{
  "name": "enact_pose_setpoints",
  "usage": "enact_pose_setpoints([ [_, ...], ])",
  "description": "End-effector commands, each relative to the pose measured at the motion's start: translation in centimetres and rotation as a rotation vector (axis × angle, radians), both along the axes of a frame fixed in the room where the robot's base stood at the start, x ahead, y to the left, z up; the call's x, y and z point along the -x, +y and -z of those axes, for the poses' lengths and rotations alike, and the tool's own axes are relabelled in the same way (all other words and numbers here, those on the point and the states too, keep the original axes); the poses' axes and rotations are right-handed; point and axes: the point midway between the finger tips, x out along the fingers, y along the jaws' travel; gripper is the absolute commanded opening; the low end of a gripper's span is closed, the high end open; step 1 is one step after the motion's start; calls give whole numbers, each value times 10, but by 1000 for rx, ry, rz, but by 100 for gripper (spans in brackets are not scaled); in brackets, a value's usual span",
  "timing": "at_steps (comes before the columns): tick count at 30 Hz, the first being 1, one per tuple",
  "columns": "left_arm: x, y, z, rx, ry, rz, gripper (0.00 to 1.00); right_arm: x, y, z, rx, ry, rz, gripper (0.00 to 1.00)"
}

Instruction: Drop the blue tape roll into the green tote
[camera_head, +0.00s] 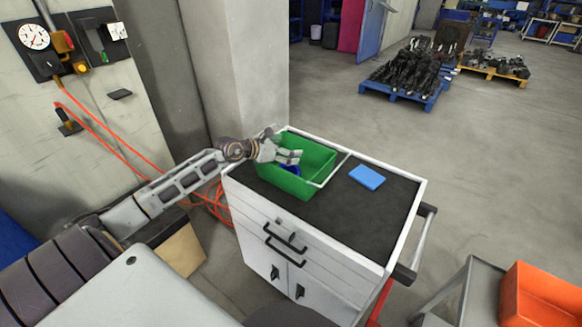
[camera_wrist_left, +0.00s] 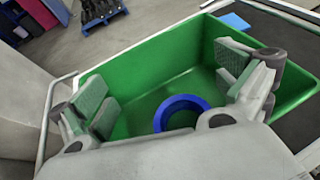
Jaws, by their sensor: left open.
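The green tote (camera_head: 318,158) stands on the black top of a white tool cabinet in the head view. The blue tape roll (camera_head: 291,169) is inside the tote, partly hidden behind the tote's near wall and my gripper. In the left wrist view the blue tape roll (camera_wrist_left: 181,108) lies on the floor of the green tote (camera_wrist_left: 150,55), its near edge hidden by my gripper's body. My left gripper (camera_head: 297,157) is over the tote. In the left wrist view its fingers (camera_wrist_left: 165,85) are wide apart with nothing between them, above the roll. My right gripper is not in view.
A flat blue box (camera_head: 367,177) lies on the cabinet top right of the tote. The cabinet's black top (camera_head: 345,220) is otherwise clear in front. An orange bin (camera_head: 540,297) stands at the lower right. Orange cables hang by the wall at left.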

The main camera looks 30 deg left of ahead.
Motion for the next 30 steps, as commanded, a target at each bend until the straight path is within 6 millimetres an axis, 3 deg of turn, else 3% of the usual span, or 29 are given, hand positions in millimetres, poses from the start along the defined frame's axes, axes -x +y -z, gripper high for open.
enact_pose_setpoints([
  [30, 46, 18, -20, 0, 1, 2, 100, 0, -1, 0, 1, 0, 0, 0],
])
